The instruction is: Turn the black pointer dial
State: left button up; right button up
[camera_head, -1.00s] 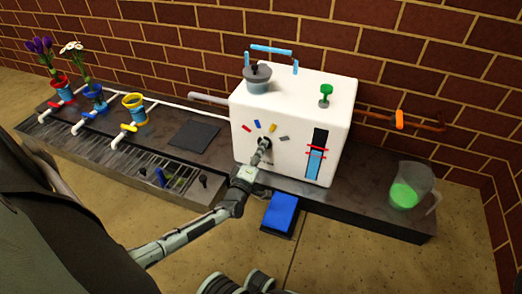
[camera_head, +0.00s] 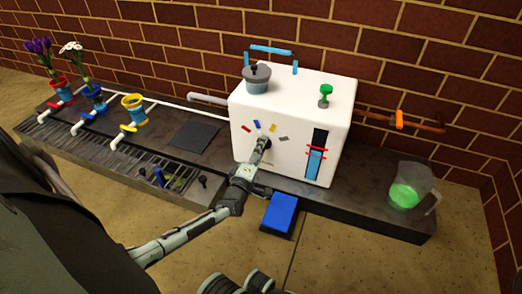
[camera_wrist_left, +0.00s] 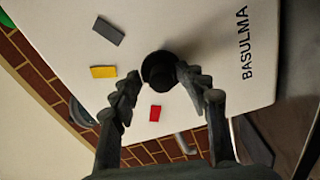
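The black pointer dial (camera_wrist_left: 158,70) is on the front of the white machine (camera_head: 245,145), which has red, blue, yellow and grey marks around the dial. In the left wrist view the fingers of my left gripper (camera_wrist_left: 158,80) lie on both sides of the dial, close against it. The gripper (camera_head: 261,150) hides most of the dial in the head view, so where its pointer aims is unclear. In the wrist view the grey (camera_wrist_left: 108,30), yellow (camera_wrist_left: 103,71) and red (camera_wrist_left: 155,113) marks show; the blue one does not.
A gauge with blue fill (camera_head: 315,163) is right of the dial. A blue pedal (camera_head: 281,213) sits below the machine. A jug of green liquid (camera_head: 408,188) stands at the right. Flower pots (camera_head: 133,108) and pipes are at the left. A dark pad (camera_head: 194,136) lies left of the machine.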

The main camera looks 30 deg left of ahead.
pick_arm(q)
jog(key=v, duration=1.2)
jog(key=shift+s+f, duration=0.1)
jog(key=shift+s, duration=0.05)
dwell(0.3)
